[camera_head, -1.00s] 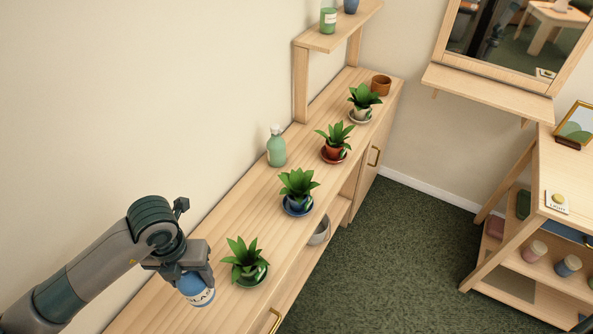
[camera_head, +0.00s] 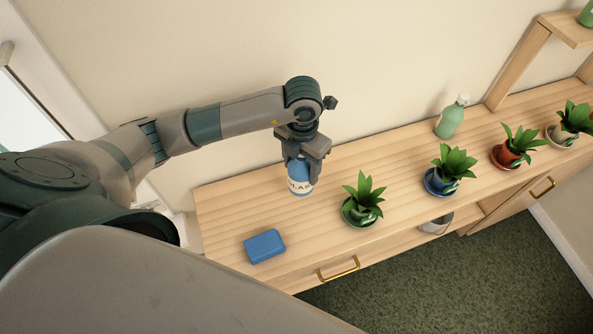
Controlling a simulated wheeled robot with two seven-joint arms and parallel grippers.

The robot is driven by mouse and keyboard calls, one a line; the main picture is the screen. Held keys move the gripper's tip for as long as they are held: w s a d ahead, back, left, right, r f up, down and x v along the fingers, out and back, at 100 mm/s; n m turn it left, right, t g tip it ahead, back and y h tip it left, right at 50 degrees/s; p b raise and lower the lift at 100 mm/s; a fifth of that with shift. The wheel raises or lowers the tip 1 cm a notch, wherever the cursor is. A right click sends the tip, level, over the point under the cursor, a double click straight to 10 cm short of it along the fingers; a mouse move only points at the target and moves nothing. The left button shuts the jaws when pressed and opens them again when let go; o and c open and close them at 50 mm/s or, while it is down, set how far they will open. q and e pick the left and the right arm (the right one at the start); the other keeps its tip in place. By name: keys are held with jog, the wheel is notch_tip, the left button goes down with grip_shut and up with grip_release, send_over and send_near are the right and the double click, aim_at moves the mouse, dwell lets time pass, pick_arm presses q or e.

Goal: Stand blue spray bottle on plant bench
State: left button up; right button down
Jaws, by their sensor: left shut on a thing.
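The blue spray bottle (camera_head: 301,188) with a white label is upright in my left gripper (camera_head: 303,158), which is shut on its upper part. The bottle is over the plant bench (camera_head: 225,210), left of the nearest potted plant. I cannot tell whether its base touches the wood. The bottle's top is hidden by the gripper. My right gripper is not in view.
A blue block (camera_head: 264,246) lies near the bench's front left. Potted plants on saucers, beginning with a green-potted one (camera_head: 362,205), line the bench to the right. A green bottle (camera_head: 450,120) stands at the back. Bare wood surrounds the blue bottle's left side.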

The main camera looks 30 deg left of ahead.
pick_arm(q)
jog(key=w+a+f+b, duration=0.1)
jog(key=w+a+f, duration=0.1)
jog(key=w+a, duration=0.1)
jog(key=shift+f+b, duration=0.2)
jog(key=shift+b, duration=0.15)
jog(key=shift+s, duration=0.1)
jog(key=shift+f+b, duration=1.15)
jog(key=shift+f, duration=0.9)
jog(key=shift+f, duration=0.15)
jog(key=o, duration=1.6)
